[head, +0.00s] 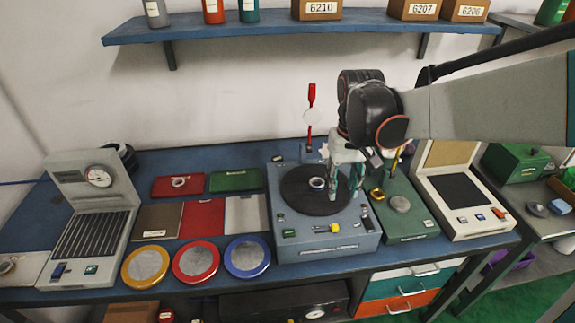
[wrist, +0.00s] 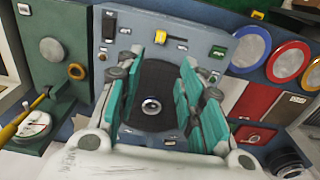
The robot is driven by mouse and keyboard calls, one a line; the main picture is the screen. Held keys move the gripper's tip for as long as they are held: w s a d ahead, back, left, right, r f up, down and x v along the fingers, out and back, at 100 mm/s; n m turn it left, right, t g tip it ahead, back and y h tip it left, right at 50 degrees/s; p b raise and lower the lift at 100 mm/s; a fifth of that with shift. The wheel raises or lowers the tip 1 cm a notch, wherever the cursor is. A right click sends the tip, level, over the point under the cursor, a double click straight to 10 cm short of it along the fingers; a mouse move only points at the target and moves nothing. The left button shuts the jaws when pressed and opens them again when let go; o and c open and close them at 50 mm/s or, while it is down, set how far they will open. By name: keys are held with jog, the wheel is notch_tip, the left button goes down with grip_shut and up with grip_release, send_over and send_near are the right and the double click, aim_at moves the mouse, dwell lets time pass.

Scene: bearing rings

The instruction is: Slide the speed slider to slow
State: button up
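The grey turntable machine (head: 264,246) stands mid-bench with a dark round platter (head: 300,203) and a small metal ring (head: 317,183) on it. On its front panel is the speed slider, a yellow knob (head: 334,228) at the right end of a short dark slot. In the wrist view the knob (wrist: 160,37) shows at the top, with the slot to its right. Any slow or fast marking is too small to read. My gripper (head: 345,178) is above the platter, fingers pointing down. In the wrist view my gripper (wrist: 157,98) is open and empty, apart from the slider.
A green button (head: 289,233) and a small switch (head: 366,224) flank the slider. A green station (head: 415,222) with a gauge stands right, beside a white machine (head: 463,222). Yellow, red and blue-rimmed dishes (head: 247,257) lie left. A red-topped post (head: 311,100) rises behind the turntable.

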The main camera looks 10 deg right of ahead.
aim_at(335, 226)
notch_tip(335, 226, down, 14)
jog(key=b, duration=0.5)
jog(key=shift+s+f, duration=0.1)
jog(key=shift+f, duration=0.15)
grip_shut()
